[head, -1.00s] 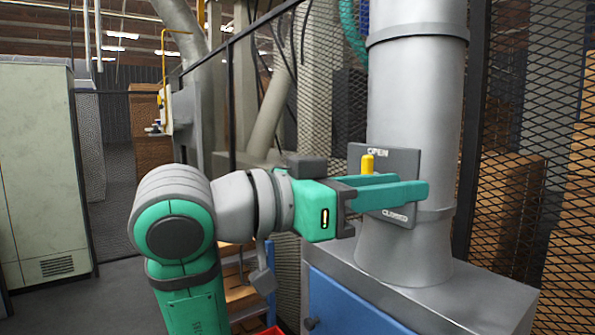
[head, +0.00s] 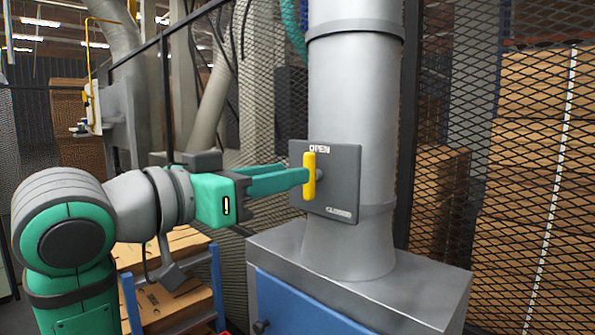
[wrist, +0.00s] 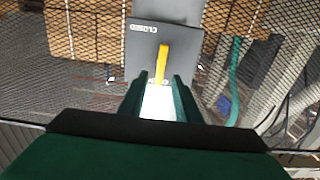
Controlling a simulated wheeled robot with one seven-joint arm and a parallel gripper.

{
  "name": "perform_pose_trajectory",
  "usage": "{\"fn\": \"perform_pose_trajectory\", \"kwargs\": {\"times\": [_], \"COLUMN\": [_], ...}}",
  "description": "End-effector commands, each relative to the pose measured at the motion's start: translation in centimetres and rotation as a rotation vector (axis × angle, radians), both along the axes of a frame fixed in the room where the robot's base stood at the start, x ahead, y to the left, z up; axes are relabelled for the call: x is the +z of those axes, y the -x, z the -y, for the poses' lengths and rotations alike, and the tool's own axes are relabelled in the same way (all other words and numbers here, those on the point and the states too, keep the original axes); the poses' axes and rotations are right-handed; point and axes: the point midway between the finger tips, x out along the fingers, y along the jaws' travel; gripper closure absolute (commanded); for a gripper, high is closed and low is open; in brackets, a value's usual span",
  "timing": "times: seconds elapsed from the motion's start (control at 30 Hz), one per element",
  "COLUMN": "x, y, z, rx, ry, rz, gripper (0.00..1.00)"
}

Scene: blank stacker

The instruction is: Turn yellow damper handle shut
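The yellow damper handle (head: 309,176) stands upright on a dark grey square plate (head: 345,165), with its top end by the OPEN label. The CLOSED label is at the plate's lower right. My gripper (head: 300,177) reaches in from the left, its fingertips level with the handle and overlapping its left edge; I cannot tell whether they touch. In the wrist view the handle (wrist: 163,62) extends up from between the fingertips, with the CLOSED label appearing upside down. My gripper (wrist: 161,85) has a clear gap between its green fingers, so it is open.
The plate is mounted on a thick grey duct (head: 352,90) rising from a blue cabinet with a metal top (head: 390,285). Black mesh fencing (head: 480,180) stands behind and to the right. A shelf with cardboard (head: 175,290) is below my arm.

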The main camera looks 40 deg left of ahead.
Motion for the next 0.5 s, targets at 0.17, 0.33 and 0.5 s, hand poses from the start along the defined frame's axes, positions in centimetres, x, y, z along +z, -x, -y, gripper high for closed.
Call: {"fn": "perform_pose_trajectory", "kwargs": {"times": [0.17,0.33,0.5], "x": [0.0,0.0,0.0], "y": [-2.8,-4.2,-4.6], "z": [0.2,0.3,0.2], "rx": [0.0,0.001,0.004], "ry": [0.0,0.0,-0.001], "rz": [-0.001,0.0,0.0], "gripper": [0.7,0.7,0.7]}}
